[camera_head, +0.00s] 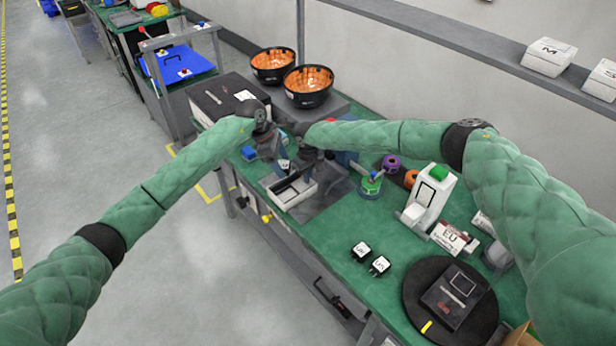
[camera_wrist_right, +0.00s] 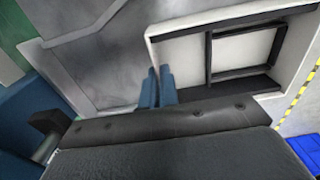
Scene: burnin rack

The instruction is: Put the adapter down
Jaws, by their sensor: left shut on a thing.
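My left gripper (camera_head: 284,164) is above the back end of a white tray with black dividers (camera_head: 291,199). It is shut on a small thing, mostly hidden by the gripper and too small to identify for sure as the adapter. My right gripper (camera_head: 304,174) is close beside it, over the tray. In the right wrist view its two blue fingertips (camera_wrist_right: 158,87) are together with nothing visible between them, beside the white tray (camera_wrist_right: 197,52).
Two black bowls with orange insides, one (camera_head: 307,88) and another (camera_head: 272,66), stand behind my grippers. A white device with a green top (camera_head: 431,196), an EU box (camera_head: 453,238) and a black round plate (camera_head: 417,292) occupy the right. The green bench front-centre is mostly clear.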

